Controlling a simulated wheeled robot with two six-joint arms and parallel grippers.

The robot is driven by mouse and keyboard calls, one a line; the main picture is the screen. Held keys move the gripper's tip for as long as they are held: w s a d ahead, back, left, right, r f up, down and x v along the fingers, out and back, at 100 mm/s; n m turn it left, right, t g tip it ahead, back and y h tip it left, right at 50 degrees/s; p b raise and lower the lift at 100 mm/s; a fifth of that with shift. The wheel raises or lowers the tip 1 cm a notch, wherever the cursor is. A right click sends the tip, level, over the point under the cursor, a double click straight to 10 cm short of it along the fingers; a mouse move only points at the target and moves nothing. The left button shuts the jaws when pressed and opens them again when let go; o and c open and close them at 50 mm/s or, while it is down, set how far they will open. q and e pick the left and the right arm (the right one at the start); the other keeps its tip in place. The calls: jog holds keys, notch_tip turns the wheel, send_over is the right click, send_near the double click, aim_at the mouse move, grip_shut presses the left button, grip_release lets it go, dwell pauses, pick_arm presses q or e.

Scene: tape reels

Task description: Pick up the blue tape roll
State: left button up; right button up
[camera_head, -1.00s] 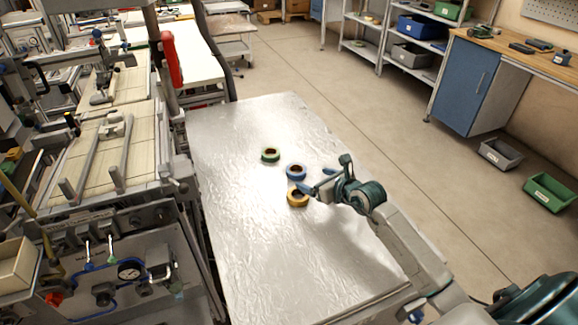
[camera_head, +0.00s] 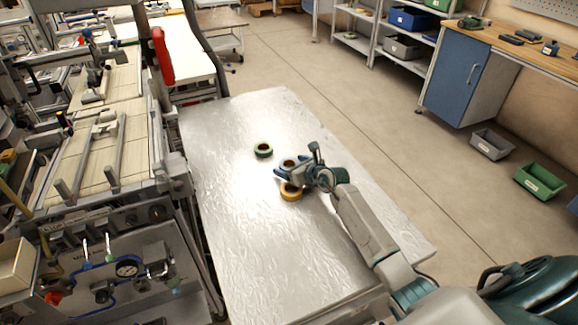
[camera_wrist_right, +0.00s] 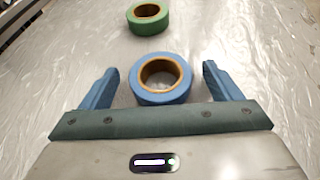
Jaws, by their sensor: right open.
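The blue tape roll (camera_wrist_right: 160,97) lies flat on the silver table, between and just ahead of my right gripper's fingers in the right wrist view. In the head view, the blue roll (camera_head: 288,161) is partly hidden by my right gripper (camera_head: 281,174). My right gripper (camera_wrist_right: 160,85) is open and empty, with one blue finger on each side of the roll; I see clear gaps between fingers and roll. Its height above the table is hard to tell. My left gripper is not in view.
A green tape roll (camera_head: 263,150) lies beyond the blue one, and a yellow roll (camera_head: 291,192) lies nearer. The silver table (camera_head: 255,235) is otherwise clear. Workshop machinery (camera_head: 110,265) stands along its left edge.

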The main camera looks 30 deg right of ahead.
jog(key=c, duration=1.1)
jog(key=shift+r, duration=0.1)
